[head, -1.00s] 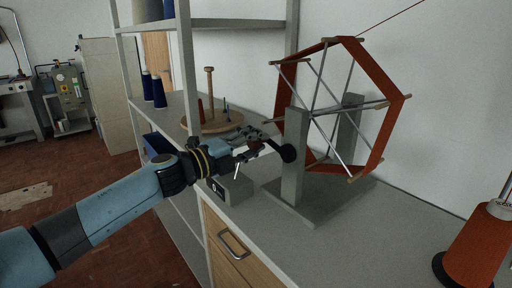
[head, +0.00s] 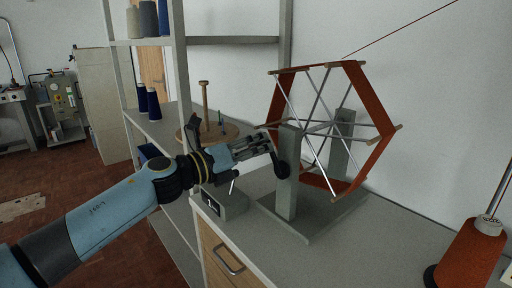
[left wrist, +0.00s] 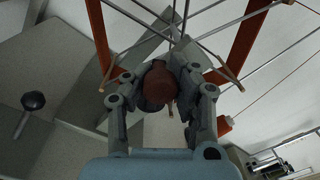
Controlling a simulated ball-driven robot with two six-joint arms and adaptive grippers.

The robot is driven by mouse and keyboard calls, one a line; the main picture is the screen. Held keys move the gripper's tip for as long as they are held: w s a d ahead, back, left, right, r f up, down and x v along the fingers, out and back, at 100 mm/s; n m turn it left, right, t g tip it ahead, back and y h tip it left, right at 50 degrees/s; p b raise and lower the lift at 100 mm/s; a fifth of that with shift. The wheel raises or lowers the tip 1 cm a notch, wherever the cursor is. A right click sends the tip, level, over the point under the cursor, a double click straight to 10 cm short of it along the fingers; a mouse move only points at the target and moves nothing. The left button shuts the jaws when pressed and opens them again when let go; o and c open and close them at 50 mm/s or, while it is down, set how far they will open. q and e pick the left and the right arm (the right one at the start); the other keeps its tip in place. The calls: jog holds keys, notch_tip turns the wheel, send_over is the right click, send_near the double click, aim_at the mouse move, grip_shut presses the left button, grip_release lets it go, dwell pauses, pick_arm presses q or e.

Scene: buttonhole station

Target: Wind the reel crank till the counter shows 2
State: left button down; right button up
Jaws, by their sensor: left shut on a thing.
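The reel (head: 372,85), a hexagonal frame with rust-red thread and metal spokes, stands on grey posts on the bench. Its crank (head: 282,169) has a dark round hub on the near side of the front post. My left gripper (head: 266,143) is at the crank's upper end. In the left wrist view its fingers (left wrist: 172,85) are shut around the brown crank handle (left wrist: 158,86). The counter (head: 211,202) is a dark display on a grey box left of the reel; its small digit looks like 1. My right gripper is out of view.
A black-knobbed lever (left wrist: 33,101) stands up left of the gripper in the wrist view. A wooden peg stand (head: 206,115) sits behind my left gripper. An orange thread cone (head: 468,255) stands at the right. The bench front (head: 330,265) is clear.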

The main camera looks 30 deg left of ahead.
pick_arm(q)
jog(key=shift+s+d+f+m, duration=0.2)
jog(key=shift+f+m, duration=0.1)
jog(key=c, duration=1.5)
grip_release()
jog(key=o, duration=0.4)
jog(key=shift+s+a+r, duration=0.1)
jog(key=shift+s+r, duration=0.1)
jog(key=shift+o, duration=0.6)
jog(key=shift+w, duration=0.2)
jog(key=shift+r, duration=0.1)
jog(key=v, duration=1.2)
